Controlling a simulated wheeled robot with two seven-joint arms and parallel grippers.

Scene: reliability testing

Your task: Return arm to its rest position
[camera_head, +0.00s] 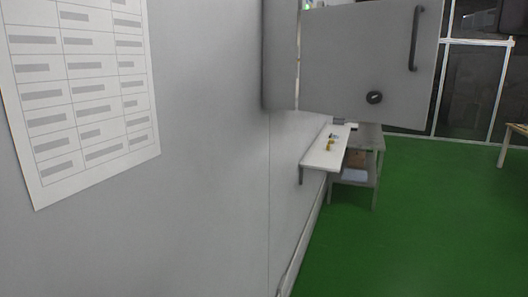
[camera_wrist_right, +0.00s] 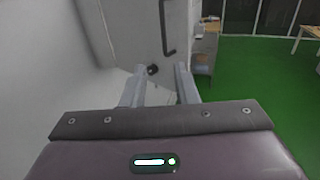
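My right gripper (camera_wrist_right: 160,70) shows in the right wrist view. Its two grey fingers stand apart with nothing between them, so it is open and empty. Beyond the fingers is a grey cabinet door (camera_head: 345,60) with a dark vertical handle (camera_head: 415,38) and a round black knob (camera_head: 374,97). The door stands out from the wall in the head view. In the right wrist view the handle (camera_wrist_right: 166,28) is above the fingertips and the knob (camera_wrist_right: 152,70) shows in the gap between them. No gripper shows in the head view, and my left arm is in neither view.
A grey wall (camera_head: 210,150) with a printed chart (camera_head: 80,90) fills the left. A white shelf (camera_head: 322,160) with small items and a grey table (camera_head: 368,140) stand beyond the door. The green floor (camera_head: 430,220) is open at right. A wooden table (camera_head: 518,130) stands at far right.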

